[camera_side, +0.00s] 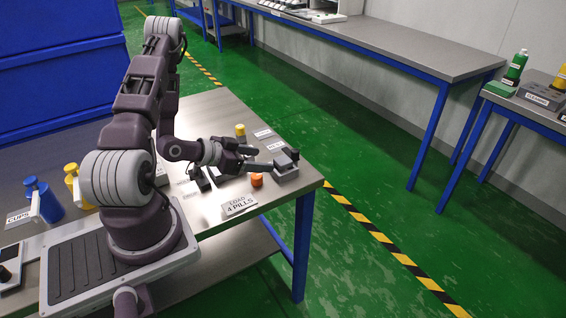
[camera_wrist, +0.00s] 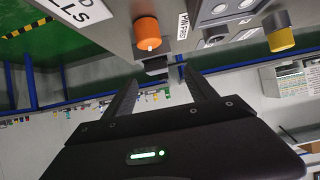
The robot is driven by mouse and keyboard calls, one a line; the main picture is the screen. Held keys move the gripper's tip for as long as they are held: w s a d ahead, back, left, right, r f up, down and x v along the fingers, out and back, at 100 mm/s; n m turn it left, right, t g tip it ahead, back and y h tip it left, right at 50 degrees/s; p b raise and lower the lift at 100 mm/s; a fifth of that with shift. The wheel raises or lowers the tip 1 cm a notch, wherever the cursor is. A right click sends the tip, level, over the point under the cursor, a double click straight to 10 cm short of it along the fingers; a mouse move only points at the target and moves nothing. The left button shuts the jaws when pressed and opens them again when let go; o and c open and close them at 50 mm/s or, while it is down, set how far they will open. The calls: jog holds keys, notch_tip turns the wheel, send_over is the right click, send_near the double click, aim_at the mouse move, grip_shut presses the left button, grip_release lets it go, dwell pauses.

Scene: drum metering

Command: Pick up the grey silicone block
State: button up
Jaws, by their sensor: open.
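My gripper (camera_side: 262,159) reaches out over the right end of the table, its two dark fingers apart. The fingers (camera_wrist: 160,76) also show in the wrist view, with nothing held between them. A small dark grey block (camera_wrist: 156,65) lies just beyond the fingertips in the wrist view; it looks like the silicone block, but I cannot be sure. In the side view a grey unit (camera_side: 286,174) with a dark piece (camera_side: 292,154) on top stands just past the fingertips. I cannot tell whether the fingers touch it.
An orange cylinder (camera_side: 257,181) stands close to the fingers, also in the wrist view (camera_wrist: 147,34). A yellow cylinder (camera_side: 240,130) stands behind. A "LOAD 4 PILLS" sign (camera_side: 239,206) lies at the front. The table's right edge (camera_side: 318,180) is near. Blue (camera_side: 43,203) and yellow bottles stand left.

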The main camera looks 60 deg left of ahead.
jog(key=x, duration=0.4)
jog(key=r+x, duration=0.1)
jog(key=x, duration=0.2)
jog(key=shift+w+d, duration=0.25)
jog(key=shift+d, duration=0.1)
grip_shut()
notch_tip(320, 180, up, 11)
jog(key=d, duration=0.1)
jog(key=w+d+r+m+h, duration=0.1)
jog(key=d+r+m+h, duration=0.1)
jog(key=d+r, duration=0.45)
jog(key=w+d+r+m+h, duration=0.15)
jog(key=d+r, duration=0.25)
jog(key=d, duration=0.5)
jog(key=n+y, duration=0.4)
send_over(284, 160)
jog(key=s, duration=0.2)
notch_tip(284, 160, down, 12)
jog(key=shift+w+a+r, duration=0.15)
jog(key=shift+r, duration=0.05)
